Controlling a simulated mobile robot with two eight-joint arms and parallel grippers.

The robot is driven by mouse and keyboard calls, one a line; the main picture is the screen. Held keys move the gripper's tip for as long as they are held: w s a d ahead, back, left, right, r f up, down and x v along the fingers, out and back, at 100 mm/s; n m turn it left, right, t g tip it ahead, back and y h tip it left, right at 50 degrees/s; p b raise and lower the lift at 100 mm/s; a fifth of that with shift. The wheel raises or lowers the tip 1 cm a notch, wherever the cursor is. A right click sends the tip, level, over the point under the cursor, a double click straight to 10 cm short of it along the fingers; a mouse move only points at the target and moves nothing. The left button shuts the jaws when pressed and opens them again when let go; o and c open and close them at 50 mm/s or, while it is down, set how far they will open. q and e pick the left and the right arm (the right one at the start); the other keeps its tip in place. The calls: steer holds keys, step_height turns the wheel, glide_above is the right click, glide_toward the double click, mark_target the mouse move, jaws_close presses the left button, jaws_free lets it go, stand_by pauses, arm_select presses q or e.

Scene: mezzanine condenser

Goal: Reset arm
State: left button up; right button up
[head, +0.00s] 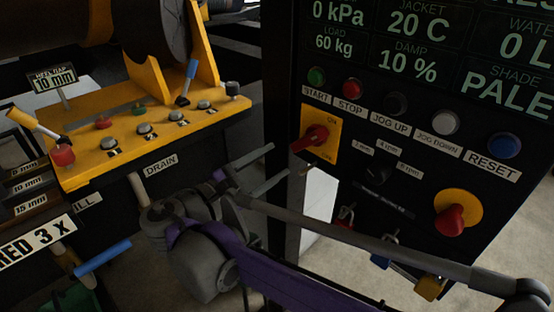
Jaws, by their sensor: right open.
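My right gripper (268,166) is in the middle of the head view, in front of the gap between the yellow console and the dark control panel. Its two grey fingers are spread apart with nothing between them. My purple and grey right arm comes in from the lower right and hides part of the floor and panel base. The gripper appears apart from the panel and its red rotary switch (314,138). My left gripper does not show.
The dark control panel (420,185) carries several push buttons, including a blue RESET button (504,146), and a red mushroom knob (450,219). The yellow console (85,165) with levers and knobs stands left. A blue-handled lever (103,255) sticks out below it. Several padlocks hang low on the panel.

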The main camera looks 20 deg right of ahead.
stand_by(0.3)
steer(key=s+d+f+m+g+y, duration=0.15)
steer(key=s+d+f+y, duration=0.25)
steer(key=f, duration=0.4)
steer(key=s+d+f+m+g+y, duration=0.1)
steer(key=s+d+f+m+y, duration=0.2)
steer(key=f, duration=0.5)
steer(key=s+a+f+m+y, duration=0.3)
steer(key=s+f+m+y, duration=0.1)
steer(key=f, duration=0.3)
steer(key=s+a+f+m+y, duration=0.3)
steer(key=s+f+m+y, duration=0.1)
steer(key=s+f+y, duration=0.1)
steer(key=shift+s+a+f+m+t, duration=0.25)
steer(key=shift+s+f+m+t, duration=0.15)
steer(key=shift+s+f, duration=0.4)
steer(key=shift+w+a+f+y, duration=0.15)
steer(key=shift+a+f+y, duration=0.05)
steer(key=shift+y, duration=0.1)
steer(key=shift+c, duration=0.2)
